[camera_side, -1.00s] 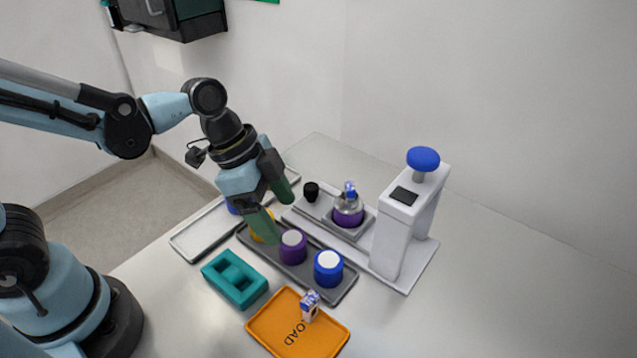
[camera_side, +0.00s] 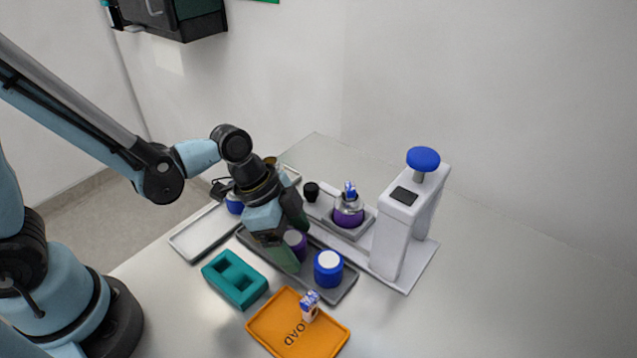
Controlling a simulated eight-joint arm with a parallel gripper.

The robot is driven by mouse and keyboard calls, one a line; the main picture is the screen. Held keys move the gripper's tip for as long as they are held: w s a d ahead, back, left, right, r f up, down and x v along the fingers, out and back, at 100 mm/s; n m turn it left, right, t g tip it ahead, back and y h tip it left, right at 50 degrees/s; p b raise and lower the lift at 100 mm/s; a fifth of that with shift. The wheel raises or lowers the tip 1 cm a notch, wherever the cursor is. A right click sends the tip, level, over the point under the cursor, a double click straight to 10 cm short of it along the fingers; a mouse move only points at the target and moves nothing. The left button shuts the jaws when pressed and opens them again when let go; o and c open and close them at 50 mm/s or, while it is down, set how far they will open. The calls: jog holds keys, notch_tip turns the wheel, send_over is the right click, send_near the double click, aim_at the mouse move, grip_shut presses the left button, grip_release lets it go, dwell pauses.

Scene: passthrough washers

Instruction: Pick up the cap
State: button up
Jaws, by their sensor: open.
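Cap-like cylinders stand in a dark grey tray (camera_side: 340,291). A purple one with a pale top (camera_side: 297,239) is in the middle, partly hidden by my gripper. A blue one with a white top (camera_side: 328,268) stands to its right, clear of the gripper. My gripper (camera_side: 294,246) is open and points down, with its green fingers low on either side of the purple cylinder. I cannot tell whether they touch it. A small black cap-like piece (camera_side: 311,191) stands on the white base plate behind.
A white press (camera_side: 402,225) with a blue knob stands at the right. A purple-filled bottle (camera_side: 348,211) sits beside it. A teal block (camera_side: 235,279), an orange tray (camera_side: 283,338) with a small item (camera_side: 310,304), and a pale tray (camera_side: 189,242) surround the grey tray.

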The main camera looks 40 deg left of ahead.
jog(key=shift+f, duration=0.15)
jog(key=shift+c, duration=0.2)
jog(key=c, duration=1)
jog(key=shift+c, duration=0.2)
